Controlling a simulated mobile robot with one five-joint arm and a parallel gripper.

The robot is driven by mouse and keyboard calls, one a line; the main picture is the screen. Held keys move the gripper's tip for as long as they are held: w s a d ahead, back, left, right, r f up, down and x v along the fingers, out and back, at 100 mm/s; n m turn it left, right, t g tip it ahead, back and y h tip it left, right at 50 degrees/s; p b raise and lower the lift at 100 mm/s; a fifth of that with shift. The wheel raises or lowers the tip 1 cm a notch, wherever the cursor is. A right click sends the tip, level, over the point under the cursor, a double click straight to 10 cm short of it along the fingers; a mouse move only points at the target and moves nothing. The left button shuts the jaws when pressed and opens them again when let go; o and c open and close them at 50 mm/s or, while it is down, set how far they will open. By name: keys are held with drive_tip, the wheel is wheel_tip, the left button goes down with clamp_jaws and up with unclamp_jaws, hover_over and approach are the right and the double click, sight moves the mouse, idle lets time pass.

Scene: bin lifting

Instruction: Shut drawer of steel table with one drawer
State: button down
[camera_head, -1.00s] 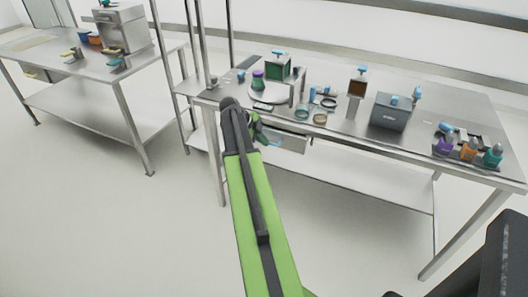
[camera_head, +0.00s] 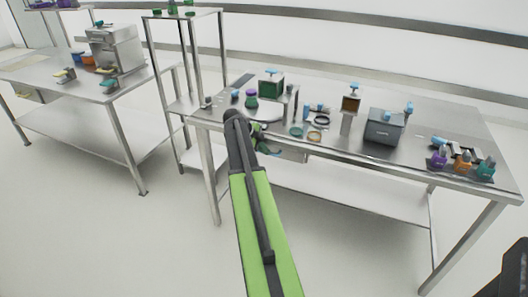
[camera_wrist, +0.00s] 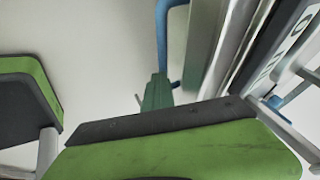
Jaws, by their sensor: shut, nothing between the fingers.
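The steel table (camera_head: 455,180) with one drawer stands at the right, with many items on top. Its grey drawer (camera_head: 293,155) shows under the front edge, just right of my gripper (camera_head: 267,148). Part of the drawer is hidden behind my gripper and arm, and I cannot tell exactly how far out it stands. My gripper is shut and empty, at the drawer's left part. I cannot tell whether it touches the drawer.
A grey box (camera_head: 384,128), a rack of coloured bottles (camera_head: 462,168) and several small items stand on the table. A second steel table (camera_head: 125,92) with a machine is at the left. The floor (camera_head: 110,240) in front is clear.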

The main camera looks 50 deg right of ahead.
drive_tip(key=a+r+p, duration=0.9)
drive_tip(key=shift+w, duration=0.4)
